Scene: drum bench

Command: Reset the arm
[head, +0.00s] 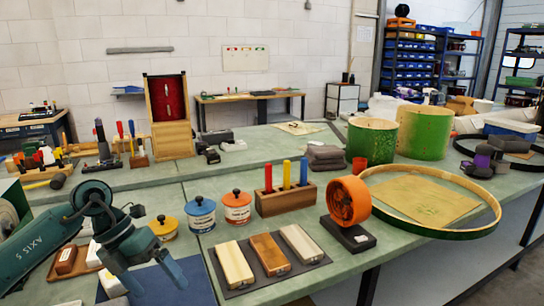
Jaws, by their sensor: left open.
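My left arm (40,258) reaches in from the left, low over the front of the bench. Its teal gripper (153,280) points down over a dark blue mat (193,288) at the lower left. Its two fingers are apart and I see nothing between them. The arm hides part of the mat and of the small items behind it. My right gripper is not in view.
Close by are lidded jars, yellow (164,228), blue (201,214) and orange (237,208). Wooden blocks (271,254) lie on a dark mat. A pen block (286,200), an orange wheel (348,200) and a drum hoop (450,231) stand further right.

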